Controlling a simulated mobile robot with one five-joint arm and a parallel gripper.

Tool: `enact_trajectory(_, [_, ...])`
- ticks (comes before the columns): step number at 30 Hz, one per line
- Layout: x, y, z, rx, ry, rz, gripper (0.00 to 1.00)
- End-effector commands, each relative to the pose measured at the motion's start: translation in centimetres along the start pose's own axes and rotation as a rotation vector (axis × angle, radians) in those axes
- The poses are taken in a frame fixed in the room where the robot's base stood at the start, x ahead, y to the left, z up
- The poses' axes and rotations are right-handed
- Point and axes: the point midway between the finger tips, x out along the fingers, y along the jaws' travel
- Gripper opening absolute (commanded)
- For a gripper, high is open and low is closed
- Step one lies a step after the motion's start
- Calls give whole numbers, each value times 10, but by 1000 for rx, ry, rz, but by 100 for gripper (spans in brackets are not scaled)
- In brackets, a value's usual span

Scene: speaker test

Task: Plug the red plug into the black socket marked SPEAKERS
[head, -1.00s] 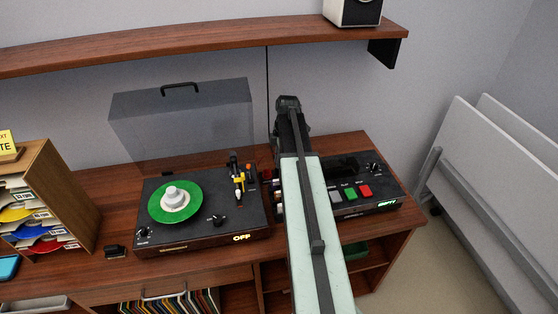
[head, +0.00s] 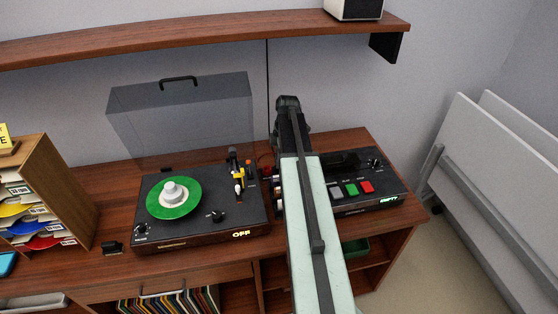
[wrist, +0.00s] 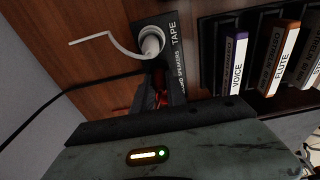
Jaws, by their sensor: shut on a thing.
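In the wrist view a black socket strip (wrist: 177,88) stands against the wood, with TAPE and SPEAKERS printed in white. A white plug (wrist: 152,42) with a white cord sits in the socket beside TAPE. My gripper (wrist: 160,90) is shut at the SPEAKERS end of the strip. A red piece (wrist: 148,97), which looks like the red plug or its lead, shows at the jaws, mostly hidden by the dark gripper body. The SPEAKERS socket is hidden, so I cannot tell if the plug is in it. In the head view my arm hides the jaws.
In the wrist view several labelled cartridges (wrist: 232,62) stand close right of the strip, and a black cable runs left. In the head view a turntable (head: 255,215) is left of my arm, a tape deck (head: 388,190) right of it. A shelf (head: 200,38) hangs above.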

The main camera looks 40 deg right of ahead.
Motion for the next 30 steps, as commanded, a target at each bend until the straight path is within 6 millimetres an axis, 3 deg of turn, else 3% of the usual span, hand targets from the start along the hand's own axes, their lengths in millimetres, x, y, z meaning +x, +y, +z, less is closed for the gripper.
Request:
enact_trajectory(12, [1,0,0,0,0,0,0])
enact_trajectory(13, [1,0,0,0,0,0,25])
enact_trajectory(15, [1,0,0,0,0,0,42])
enact_trajectory(22, [1,0,0,0,0,0,42])
enact_trajectory(24, [1,0,0,0,0,0,59])
enact_trajectory(30, [1,0,0,0,0,0,61])
